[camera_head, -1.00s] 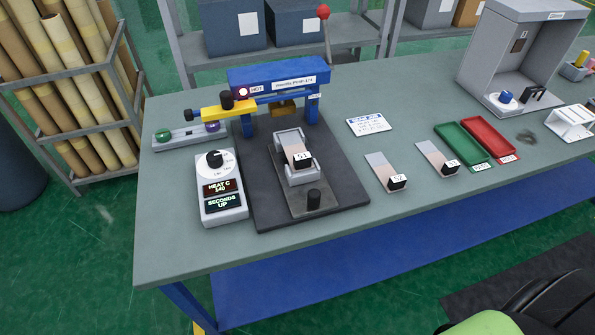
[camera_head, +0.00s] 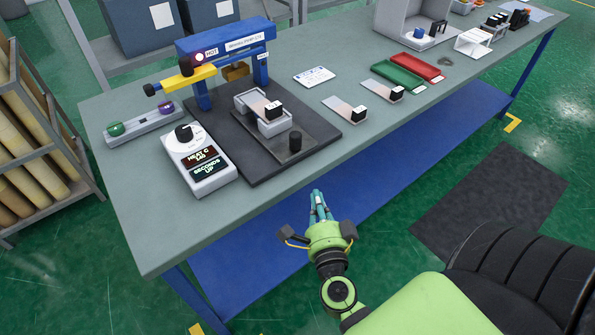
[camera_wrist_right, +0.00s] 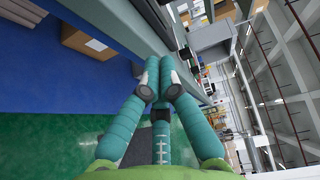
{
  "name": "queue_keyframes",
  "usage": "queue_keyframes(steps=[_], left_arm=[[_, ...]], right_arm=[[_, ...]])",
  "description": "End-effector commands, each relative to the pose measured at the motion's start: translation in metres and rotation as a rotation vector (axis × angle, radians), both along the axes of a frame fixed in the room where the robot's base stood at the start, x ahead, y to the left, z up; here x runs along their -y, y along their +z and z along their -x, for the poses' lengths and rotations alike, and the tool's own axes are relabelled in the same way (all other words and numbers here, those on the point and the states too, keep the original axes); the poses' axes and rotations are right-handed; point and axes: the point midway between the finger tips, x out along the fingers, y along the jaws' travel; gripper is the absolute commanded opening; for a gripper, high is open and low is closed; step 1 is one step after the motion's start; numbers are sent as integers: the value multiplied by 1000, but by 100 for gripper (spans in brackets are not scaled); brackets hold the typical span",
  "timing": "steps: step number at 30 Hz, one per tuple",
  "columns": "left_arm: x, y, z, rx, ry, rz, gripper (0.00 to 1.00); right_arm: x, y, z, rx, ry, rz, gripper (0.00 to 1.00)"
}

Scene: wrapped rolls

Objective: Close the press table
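The press table, a grey plate (camera_head: 284,155) with an upright black knob (camera_head: 295,141), sits out in front of the blue press (camera_head: 225,45) on a dark base (camera_head: 245,166). A grey cradle on the plate holds a sample strip with a black labelled block (camera_head: 273,110). The press's yellow handle (camera_head: 188,79) points left. My right gripper (camera_head: 318,200) is in front of the bench's front edge, below and apart from the knob. Its fingers are drawn together and empty; they also converge in the right wrist view (camera_wrist_right: 160,75). My left gripper is not in view.
A control box (camera_head: 198,160) stands left of the base, its display reading HEAT C 140. Two sample strips (camera_head: 344,108), a white card (camera_head: 314,77), a green tray (camera_head: 398,75) and a red tray (camera_head: 418,67) lie to the right. The bench's front left is clear.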

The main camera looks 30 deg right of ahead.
Motion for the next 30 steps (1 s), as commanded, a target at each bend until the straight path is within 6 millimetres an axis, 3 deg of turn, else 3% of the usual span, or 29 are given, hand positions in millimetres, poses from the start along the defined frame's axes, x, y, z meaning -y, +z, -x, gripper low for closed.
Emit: queue_keyframes(steps=[3, 8, 14, 22, 30], left_arm=[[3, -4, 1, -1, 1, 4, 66], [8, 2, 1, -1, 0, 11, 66], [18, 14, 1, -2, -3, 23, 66], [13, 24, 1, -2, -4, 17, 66], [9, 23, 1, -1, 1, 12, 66]], right_arm=[[13, 19, 6, 63, -51, -57, 0], [21, 26, -2, 79, -62, -71, 0], [38, 29, -35, 80, -58, -68, 0], [66, 27, -84, 78, -58, -67, 0], [54, 24, -115, 75, -58, -69, 0]])
